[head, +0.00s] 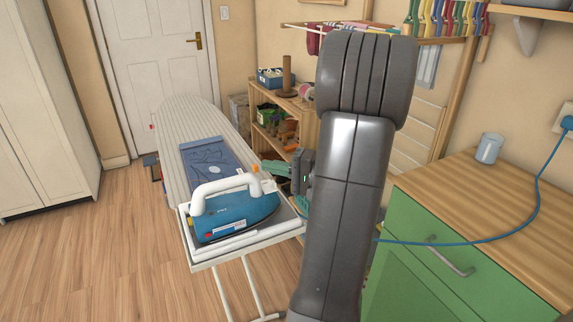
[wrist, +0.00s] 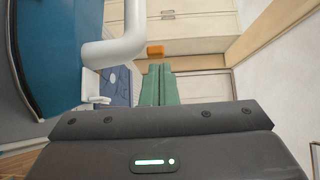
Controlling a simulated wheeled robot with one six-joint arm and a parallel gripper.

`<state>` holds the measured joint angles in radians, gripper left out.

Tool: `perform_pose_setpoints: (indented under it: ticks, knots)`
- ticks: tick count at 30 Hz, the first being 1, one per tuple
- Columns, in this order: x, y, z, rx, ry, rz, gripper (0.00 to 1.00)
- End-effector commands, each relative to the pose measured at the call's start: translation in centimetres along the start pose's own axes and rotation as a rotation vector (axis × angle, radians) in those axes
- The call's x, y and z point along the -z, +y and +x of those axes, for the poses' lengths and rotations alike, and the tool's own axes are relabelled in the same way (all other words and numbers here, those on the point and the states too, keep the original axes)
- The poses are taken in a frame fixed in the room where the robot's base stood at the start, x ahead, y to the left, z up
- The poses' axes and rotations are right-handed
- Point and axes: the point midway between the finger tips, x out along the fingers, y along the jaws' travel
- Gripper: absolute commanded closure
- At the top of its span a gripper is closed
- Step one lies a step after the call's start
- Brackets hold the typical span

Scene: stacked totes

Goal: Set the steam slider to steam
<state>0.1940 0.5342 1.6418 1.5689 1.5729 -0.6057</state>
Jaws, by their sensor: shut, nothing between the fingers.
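The iron (head: 235,212) has a teal body and a white handle, and rests at the near end of the ironing board. In the wrist view its teal body (wrist: 50,50) fills the left side. A small orange piece (head: 255,169) sits by the front end of the handle; it also shows in the wrist view (wrist: 155,50). It may be the steam slider, but no marking on it is readable. My gripper (head: 268,168) is beside the iron's front end, its green fingers (wrist: 157,72) together and empty. Their tips appear close to the orange piece; contact is unclear.
A blue cloth (head: 212,160) lies on the striped ironing board (head: 178,115) beyond the iron. A wooden shelf (head: 262,108) with various items stands behind my gripper. Open floor lies left.

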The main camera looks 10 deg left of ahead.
Motion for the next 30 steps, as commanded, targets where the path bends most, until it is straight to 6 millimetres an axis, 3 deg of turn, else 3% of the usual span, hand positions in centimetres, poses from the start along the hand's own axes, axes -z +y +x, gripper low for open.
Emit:
perform_pose_setpoints:
  ticks: [30]
  knots:
    - [-1.7, 0.0, 1.7, 0.0, 0.0, 0.001, 1.0]
